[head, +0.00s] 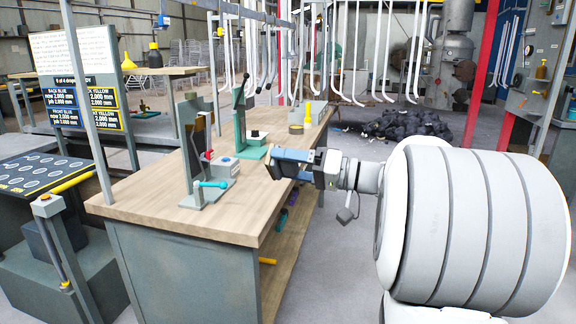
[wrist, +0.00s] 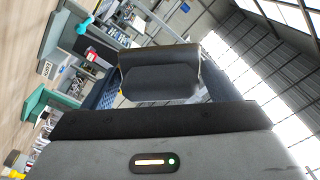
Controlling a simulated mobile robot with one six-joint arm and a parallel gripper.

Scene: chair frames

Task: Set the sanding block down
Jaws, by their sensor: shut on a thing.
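My gripper (head: 284,164) is shut on the sanding block, a dark grey block (wrist: 159,82) that fills the space between the fingers in the wrist view. In the head view the gripper and block appear in front of the right edge of the wooden workbench (head: 150,197), held up in the air. How far they are above or beside the bench top is hard to tell. The block's underside is hidden.
A grey-based press with a turquoise-tipped lever (head: 209,184) stands on the bench, with a green-based press (head: 250,152) behind it. A yellow bottle (head: 307,115) is at the far end. The front right bench top is bare. White hooks (head: 339,50) hang behind.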

